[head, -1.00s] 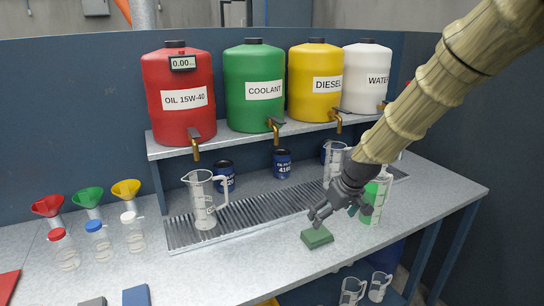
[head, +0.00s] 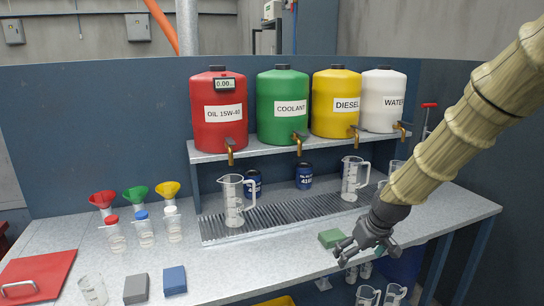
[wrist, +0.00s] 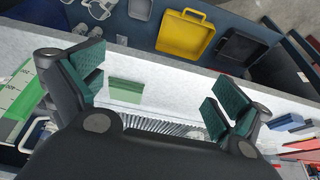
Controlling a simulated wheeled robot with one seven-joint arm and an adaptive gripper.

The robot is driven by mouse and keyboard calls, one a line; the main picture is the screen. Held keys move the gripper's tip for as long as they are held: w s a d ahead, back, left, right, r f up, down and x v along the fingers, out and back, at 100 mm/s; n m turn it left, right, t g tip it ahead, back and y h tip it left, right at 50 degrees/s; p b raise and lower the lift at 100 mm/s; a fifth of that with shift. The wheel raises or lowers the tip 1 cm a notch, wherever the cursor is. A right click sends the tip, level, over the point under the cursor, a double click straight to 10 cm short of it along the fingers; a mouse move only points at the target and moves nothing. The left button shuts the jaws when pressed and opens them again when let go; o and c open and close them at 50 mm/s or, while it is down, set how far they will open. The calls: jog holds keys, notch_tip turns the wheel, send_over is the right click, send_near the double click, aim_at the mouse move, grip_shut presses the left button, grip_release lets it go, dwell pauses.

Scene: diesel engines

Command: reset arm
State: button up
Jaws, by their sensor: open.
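My gripper (head: 358,254) is open and empty in the head view, above the front edge of the workbench at the right. In the wrist view its two green-padded fingers (wrist: 155,98) stand wide apart with nothing between them at the tips. A green block (head: 331,238) lies on the bench just behind and left of my gripper; it also shows in the wrist view (wrist: 125,88). My arm comes in from the upper right and hides part of the bench's right end.
Clear jugs (head: 233,200) (head: 353,178) stand at the drip grate (head: 290,216). Above are red, green, yellow and white tanks on a shelf (head: 270,145). Capped bottles (head: 145,230), funnels (head: 135,195), grey and blue blocks (head: 174,281) and a red lid (head: 38,272) are at left.

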jog(key=s+a+f+m+g, duration=0.1)
jog(key=s+f, duration=0.8)
jog(key=f, duration=0.4)
jog(key=s+a+f+m+g, duration=0.1)
jog(key=s+f, duration=0.7)
jog(key=f, duration=0.6)
jog(key=s+f+m+g, duration=0.1)
jog(key=s+f, duration=0.4)
jog(key=s, duration=0.7)
jog(key=s+f+m+g+h, duration=0.1)
jog(key=s+f, duration=0.5)
jog(key=s, duration=0.7)
jog(key=shift+d, duration=0.25)
